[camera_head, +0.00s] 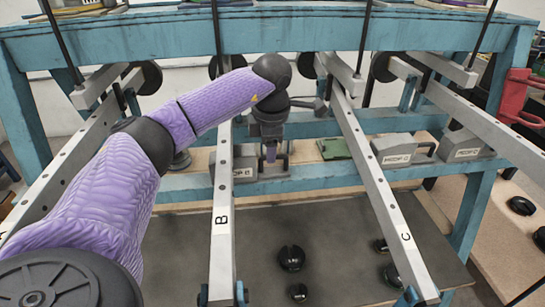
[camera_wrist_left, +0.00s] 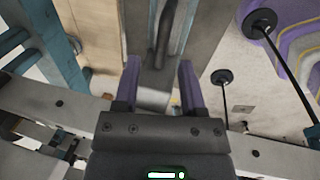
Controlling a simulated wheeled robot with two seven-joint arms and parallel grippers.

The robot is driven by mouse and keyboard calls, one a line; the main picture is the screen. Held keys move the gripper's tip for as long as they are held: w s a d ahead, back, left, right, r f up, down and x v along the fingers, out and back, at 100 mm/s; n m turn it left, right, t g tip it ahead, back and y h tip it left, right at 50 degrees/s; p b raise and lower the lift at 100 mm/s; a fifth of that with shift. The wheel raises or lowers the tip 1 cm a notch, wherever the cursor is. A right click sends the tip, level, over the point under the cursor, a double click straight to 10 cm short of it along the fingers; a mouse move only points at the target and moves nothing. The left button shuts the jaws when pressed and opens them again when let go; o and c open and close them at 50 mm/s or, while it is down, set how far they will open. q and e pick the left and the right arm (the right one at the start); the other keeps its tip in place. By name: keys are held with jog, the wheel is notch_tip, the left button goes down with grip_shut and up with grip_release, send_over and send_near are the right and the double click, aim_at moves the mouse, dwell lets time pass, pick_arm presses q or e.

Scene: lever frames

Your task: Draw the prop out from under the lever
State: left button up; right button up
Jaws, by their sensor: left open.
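Lever B (camera_head: 221,220) is a long pale metal bar with holes, sloping toward me; its letter shows near the front. A grey prop block (camera_head: 243,174) with a small blurred label and a dark handle (camera_head: 284,161) sits on the blue crossbeam at this lever. My left gripper (camera_head: 271,154) points down at the block's handle side, right of lever B. In the left wrist view my left gripper (camera_wrist_left: 159,84) is open, its two purple fingers apart, with a dark handle (camera_wrist_left: 166,32) beyond them. Contact cannot be told. My right gripper is not in view.
Lever C (camera_head: 378,185) slopes at the right and lever A (camera_head: 75,160) is partly behind my left arm. More grey props (camera_head: 398,152) (camera_head: 464,149) stand at the right on the beam. A green item (camera_head: 334,149) lies between. Black round weights (camera_head: 291,258) rest on the dark mat.

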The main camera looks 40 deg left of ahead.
pick_arm(q)
jog(key=shift+a+f, duration=0.1)
jog(key=shift+f, duration=0.7)
jog(key=shift+w, duration=0.1)
grip_shut()
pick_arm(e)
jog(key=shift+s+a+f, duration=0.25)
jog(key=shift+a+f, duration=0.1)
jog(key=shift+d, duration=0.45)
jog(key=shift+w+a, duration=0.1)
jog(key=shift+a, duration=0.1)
